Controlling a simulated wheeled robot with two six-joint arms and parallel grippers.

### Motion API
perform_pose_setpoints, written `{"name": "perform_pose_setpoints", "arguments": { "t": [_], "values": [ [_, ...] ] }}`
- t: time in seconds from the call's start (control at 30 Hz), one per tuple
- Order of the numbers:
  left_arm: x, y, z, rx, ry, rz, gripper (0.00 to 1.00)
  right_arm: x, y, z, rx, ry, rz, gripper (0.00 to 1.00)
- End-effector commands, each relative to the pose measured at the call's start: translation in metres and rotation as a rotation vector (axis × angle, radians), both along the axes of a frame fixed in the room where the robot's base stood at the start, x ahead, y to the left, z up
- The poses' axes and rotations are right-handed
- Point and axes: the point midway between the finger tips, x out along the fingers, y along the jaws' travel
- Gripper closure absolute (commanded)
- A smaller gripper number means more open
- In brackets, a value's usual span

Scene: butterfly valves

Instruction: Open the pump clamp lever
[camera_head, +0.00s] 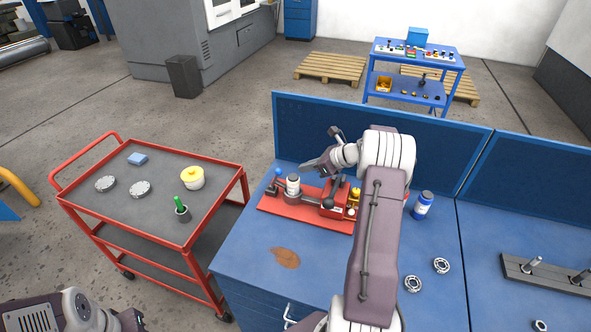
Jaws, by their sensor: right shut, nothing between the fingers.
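The pump assembly stands on a red base plate (268,207) on the blue workbench. It has a grey-white cylinder (292,186), a red body (331,207) and a brass-yellow part (353,203). A short upright lever with a blue knob (277,173) stands at its left end; I cannot tell for certain that this is the clamp lever. My right gripper (308,166) is shut and empty, above and just behind the cylinder, pointing left. My right arm hides the assembly's right end.

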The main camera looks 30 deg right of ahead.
Motion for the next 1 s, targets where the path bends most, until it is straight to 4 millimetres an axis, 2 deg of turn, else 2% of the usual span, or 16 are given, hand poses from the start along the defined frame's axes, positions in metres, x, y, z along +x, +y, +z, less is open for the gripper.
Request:
{"name": "perform_pose_setpoints", "arguments": {
  "t": [0.3,0.43,0.63,1.0],
  "values": [
    [0.000,0.000,0.017,0.000,0.000,0.000,0.64,0.042,0.025,-0.037,0.001,0.002,0.002,1.00],
    [0.000,0.000,0.020,0.000,0.000,0.000,0.64,0.054,0.031,-0.048,0.001,0.001,0.002,1.00],
    [0.000,0.000,0.021,0.000,0.000,0.000,0.64,0.060,0.034,-0.055,0.000,0.001,0.000,1.00],
    [0.000,0.000,0.025,0.000,0.000,0.000,0.64,0.061,0.035,-0.052,-0.005,0.006,0.001,1.00]
  ]
}}
